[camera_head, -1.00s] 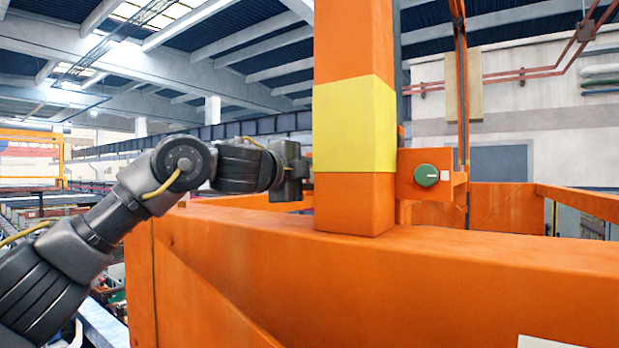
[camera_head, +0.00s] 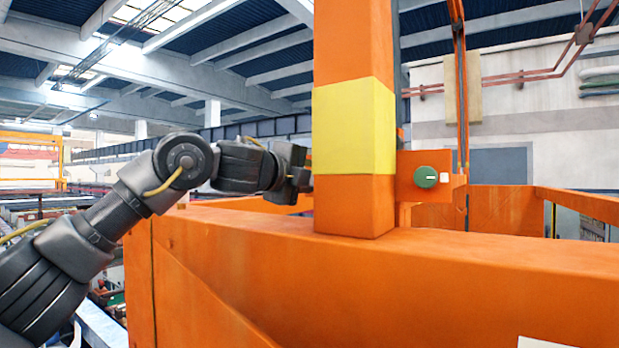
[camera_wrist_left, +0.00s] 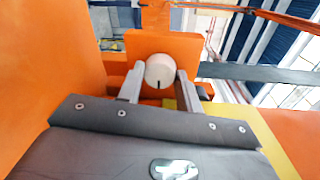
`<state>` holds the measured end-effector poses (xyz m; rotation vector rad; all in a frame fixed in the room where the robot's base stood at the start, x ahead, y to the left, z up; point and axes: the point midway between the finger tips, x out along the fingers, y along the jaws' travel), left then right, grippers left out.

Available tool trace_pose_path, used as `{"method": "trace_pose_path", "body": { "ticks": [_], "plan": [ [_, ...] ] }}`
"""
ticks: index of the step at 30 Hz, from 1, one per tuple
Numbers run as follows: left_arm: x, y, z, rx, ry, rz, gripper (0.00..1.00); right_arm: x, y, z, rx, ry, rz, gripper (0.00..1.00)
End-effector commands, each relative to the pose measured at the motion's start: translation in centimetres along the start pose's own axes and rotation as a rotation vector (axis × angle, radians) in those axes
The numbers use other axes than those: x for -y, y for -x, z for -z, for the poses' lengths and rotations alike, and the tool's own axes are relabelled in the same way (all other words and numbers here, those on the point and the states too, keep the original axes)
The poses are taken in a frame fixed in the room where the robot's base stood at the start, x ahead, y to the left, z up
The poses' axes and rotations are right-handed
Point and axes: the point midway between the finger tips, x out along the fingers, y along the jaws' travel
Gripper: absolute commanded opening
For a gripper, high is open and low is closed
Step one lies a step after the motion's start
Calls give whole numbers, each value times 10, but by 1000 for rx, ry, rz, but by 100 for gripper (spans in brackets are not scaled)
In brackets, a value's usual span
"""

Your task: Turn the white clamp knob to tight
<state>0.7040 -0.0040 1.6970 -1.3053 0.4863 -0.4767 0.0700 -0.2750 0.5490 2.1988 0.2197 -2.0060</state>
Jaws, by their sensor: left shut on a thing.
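The white clamp knob (camera_wrist_left: 159,69) shows in the left wrist view, on an orange plate (camera_wrist_left: 137,44). It has a short dark mark near its lower edge. My left gripper (camera_wrist_left: 160,78) is shut on this knob, with one grey finger at each side of it. In the head view my left gripper (camera_head: 300,181) reaches in from the left, tilted, to the left edge of the orange post (camera_head: 354,206). The post hides its fingertips and the white knob there. My right gripper is in neither view.
A green knob (camera_head: 426,177) with a white line sits on an orange bracket (camera_head: 409,190) right of the post. The post has a yellow band (camera_head: 352,127) and stands on a wide orange beam (camera_head: 400,280). Orange surfaces close in on the gripper in the wrist view.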

Motion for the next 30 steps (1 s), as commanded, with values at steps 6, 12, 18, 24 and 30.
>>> {"method": "trace_pose_path", "body": {
  "ticks": [6, 12, 18, 24, 30],
  "plan": [
    [-2, -1, 0, -1, 0, -4, 49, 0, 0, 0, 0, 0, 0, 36],
    [-1, 0, 0, -1, 0, -2, 57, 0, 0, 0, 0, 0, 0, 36],
    [-2, 4, 0, -1, 0, 1, 57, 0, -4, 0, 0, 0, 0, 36],
    [-6, 34, 1, 1, -2, 3, 57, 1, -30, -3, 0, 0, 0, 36],
    [-6, 74, 1, 0, -1, 2, 57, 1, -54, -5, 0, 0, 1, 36]
  ]
}}
